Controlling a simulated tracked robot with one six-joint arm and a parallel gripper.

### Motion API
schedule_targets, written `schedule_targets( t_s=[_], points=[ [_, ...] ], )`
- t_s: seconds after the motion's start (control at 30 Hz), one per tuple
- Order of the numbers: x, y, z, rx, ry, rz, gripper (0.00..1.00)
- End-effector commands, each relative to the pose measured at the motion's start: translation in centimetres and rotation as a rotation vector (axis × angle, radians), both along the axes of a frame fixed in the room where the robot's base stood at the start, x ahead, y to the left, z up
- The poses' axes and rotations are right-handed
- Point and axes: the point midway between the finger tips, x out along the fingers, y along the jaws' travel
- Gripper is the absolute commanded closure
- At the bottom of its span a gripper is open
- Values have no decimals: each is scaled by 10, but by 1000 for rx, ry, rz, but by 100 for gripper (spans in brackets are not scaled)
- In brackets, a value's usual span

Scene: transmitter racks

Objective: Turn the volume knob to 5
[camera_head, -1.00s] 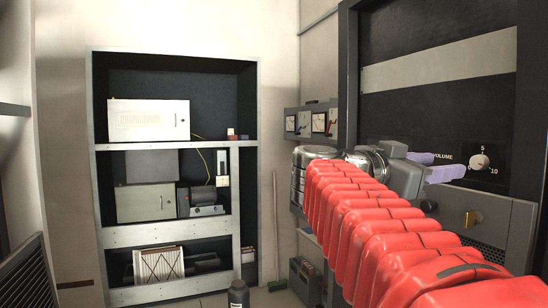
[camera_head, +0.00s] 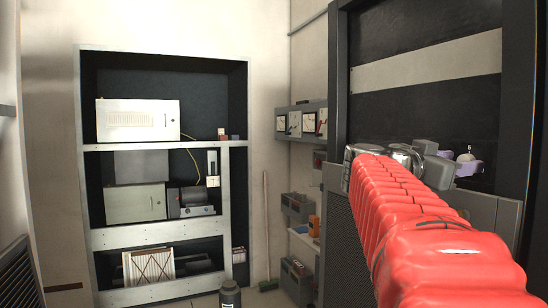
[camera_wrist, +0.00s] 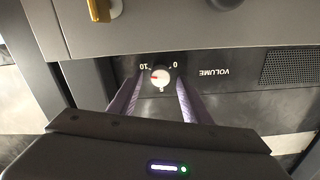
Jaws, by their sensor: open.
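The volume knob (camera_wrist: 160,77) is a small round pale dial with a red mark on a black panel in the wrist view. That view is upside down: 10 is to the left, 0 to the right and 5 below. The red mark points left in the picture, on the side of 10. My gripper (camera_wrist: 157,84) is open, its two purple fingers on either side of the knob; I cannot tell whether they touch it. In the head view my gripper (camera_head: 458,167) is at the panel and partly covers the knob (camera_head: 465,157).
The knob is on a tall dark rack (camera_head: 420,105). A brass fitting (camera_wrist: 100,10) and a speaker grille (camera_wrist: 290,67) are near it in the wrist view. An open shelf unit (camera_head: 160,235) with boxes stands at the left. A dark bottle (camera_head: 230,294) stands on the floor.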

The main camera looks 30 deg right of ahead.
Motion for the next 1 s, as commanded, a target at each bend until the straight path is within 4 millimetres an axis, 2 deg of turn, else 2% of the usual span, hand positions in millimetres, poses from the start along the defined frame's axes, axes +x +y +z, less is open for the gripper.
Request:
schedule_targets(
  t_s=[0.37, 1.0],
  points=[
    [-1, -6, 0, 0, 0, 0, 56],
    [-2, -9, -1, 1, 1, -3, 97]
  ],
)
